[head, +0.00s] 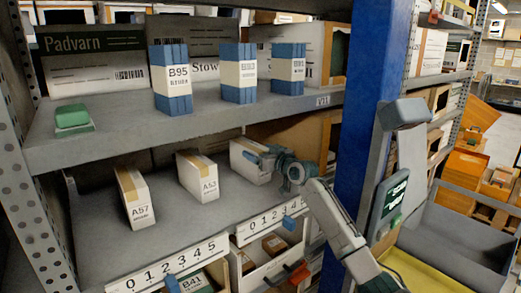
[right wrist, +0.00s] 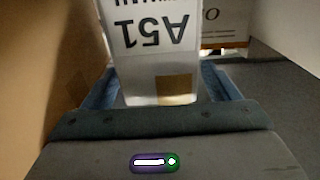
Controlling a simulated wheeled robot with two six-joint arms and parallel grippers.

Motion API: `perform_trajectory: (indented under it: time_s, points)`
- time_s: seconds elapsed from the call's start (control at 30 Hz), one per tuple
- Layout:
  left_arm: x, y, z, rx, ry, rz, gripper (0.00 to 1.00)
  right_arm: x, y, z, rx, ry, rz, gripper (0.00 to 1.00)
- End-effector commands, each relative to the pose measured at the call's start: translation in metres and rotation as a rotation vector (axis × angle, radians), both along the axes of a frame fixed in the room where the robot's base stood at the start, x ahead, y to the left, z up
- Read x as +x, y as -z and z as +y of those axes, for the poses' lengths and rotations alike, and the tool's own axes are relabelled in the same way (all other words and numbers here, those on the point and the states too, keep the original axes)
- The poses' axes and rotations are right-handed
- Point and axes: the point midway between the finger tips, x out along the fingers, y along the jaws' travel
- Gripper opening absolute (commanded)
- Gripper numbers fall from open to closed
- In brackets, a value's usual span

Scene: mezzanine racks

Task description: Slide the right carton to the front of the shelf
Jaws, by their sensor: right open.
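The right carton (head: 246,165) is a white box on the lower shelf (head: 230,205), right of the other two cartons. In the right wrist view its A51 label (right wrist: 152,30) reads upside down, and a tan tape patch shows on the carton. My right gripper (head: 263,157) reaches in from the right at this carton and hides part of its face. In the right wrist view the open fingers lie on either side of the carton; I cannot tell whether they touch it. My left gripper is not in view.
Carton A53 (head: 198,177) and carton A57 (head: 134,197) stand to the left on the same shelf. A numbered strip (head: 168,266) runs along part of the front edge. The upper shelf (head: 200,122) hangs above, and a blue post (head: 372,110) stands right.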

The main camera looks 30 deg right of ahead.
Motion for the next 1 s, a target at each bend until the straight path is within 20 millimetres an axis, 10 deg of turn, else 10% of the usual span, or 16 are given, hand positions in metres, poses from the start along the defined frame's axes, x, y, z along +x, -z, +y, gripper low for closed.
perform_trajectory:
  time_s: [0.3,0.6,1.0]
  points:
    - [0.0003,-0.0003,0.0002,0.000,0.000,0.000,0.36,0.0016,0.0001,0.0003,0.000,0.000,0.000,0.82]
    - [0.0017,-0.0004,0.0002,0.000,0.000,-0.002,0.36,0.0014,0.0000,0.0002,0.000,0.000,0.000,0.23]
    - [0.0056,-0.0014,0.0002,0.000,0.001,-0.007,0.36,0.0008,0.0007,0.0019,0.000,-0.001,0.001,0.22]
